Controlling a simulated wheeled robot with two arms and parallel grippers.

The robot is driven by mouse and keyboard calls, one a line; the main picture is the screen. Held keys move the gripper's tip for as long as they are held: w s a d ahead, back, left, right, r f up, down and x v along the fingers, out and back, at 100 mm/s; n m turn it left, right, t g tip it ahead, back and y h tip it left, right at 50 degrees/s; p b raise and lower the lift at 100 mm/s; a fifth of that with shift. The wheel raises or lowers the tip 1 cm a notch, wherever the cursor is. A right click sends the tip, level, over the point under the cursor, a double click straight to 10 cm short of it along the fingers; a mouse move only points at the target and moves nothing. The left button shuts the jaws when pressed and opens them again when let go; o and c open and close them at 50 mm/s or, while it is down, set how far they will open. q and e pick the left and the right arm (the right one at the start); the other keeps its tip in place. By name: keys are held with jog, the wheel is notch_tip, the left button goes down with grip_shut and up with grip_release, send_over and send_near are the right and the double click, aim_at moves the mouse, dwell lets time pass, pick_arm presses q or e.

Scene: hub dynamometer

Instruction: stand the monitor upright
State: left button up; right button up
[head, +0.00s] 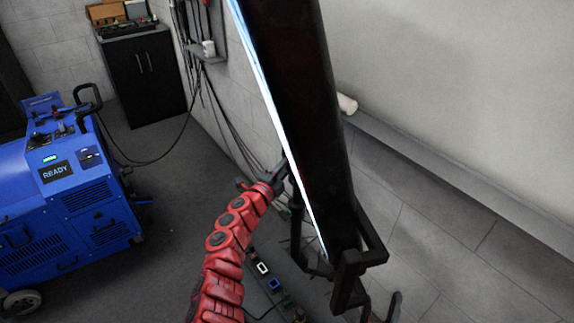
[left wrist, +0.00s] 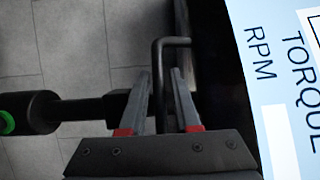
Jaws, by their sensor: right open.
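The monitor (head: 300,120) is a large dark slab, seen nearly edge-on in the head view. It leans, its top left of its base, with a bright screen strip along its left edge. In the left wrist view the lit screen (left wrist: 285,80) fills the right side, reading TORQUE and RPM. There my left gripper (left wrist: 160,75) has its fingers apart, with a black bar handle (left wrist: 158,85) showing between them and gaps on both sides.
A blue machine (head: 65,195) reading READY stands at the left. A black cabinet (head: 146,75) stands at the back wall, with cables beside it. A black frame (head: 365,255) is at the monitor's lower end. Floor between machine and arm is clear.

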pick_arm(q)
grip_shut()
dwell(1.1)
